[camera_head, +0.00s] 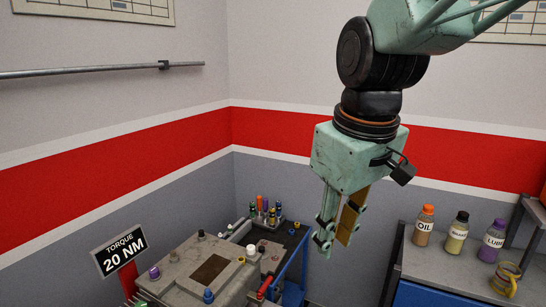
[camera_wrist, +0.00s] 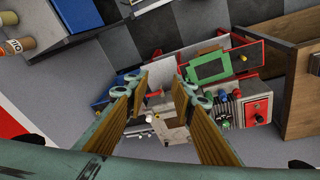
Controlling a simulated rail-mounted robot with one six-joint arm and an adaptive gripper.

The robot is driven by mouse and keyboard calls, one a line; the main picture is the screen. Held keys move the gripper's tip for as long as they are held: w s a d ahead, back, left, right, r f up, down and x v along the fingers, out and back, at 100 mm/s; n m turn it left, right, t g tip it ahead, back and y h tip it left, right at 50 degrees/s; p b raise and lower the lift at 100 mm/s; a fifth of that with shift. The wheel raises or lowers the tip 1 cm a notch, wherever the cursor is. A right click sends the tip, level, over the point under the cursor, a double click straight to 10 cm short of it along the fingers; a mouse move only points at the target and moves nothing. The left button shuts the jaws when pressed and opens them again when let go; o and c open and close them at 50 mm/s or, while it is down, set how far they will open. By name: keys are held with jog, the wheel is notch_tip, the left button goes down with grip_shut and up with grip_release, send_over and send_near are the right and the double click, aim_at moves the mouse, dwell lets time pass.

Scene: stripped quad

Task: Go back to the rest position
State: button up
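My gripper (camera_head: 334,240) hangs in the air, pointing down, in the middle right of the head view. Its two fingers, with brown pads, stand apart. In the wrist view my gripper (camera_wrist: 160,85) also shows a clear gap between its fingertips, and nothing is held there. Below and beyond the gap lie a trolley and benches, well away from the fingertips.
A grey machine block (camera_head: 207,265) with several coloured caps stands at lower left, beside a torque sign (camera_head: 119,251). At right, a grey bench (camera_head: 450,272) bears an oil bottle (camera_head: 424,226), other bottles and a yellow mug (camera_head: 505,279). Air around my gripper is clear.

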jog(key=s+d+f+m+b, duration=0.1)
jog(key=s+d+m, duration=0.2)
jog(key=s, duration=0.7)
jog(key=s+d+m+t+b, duration=0.1)
jog(key=s+d+m, duration=0.2)
jog(key=s+d, duration=0.3)
jog(key=shift+s+f+m+b, duration=0.35)
jog(key=shift+s+m+b, duration=0.05)
jog(key=shift+s, duration=1.75)
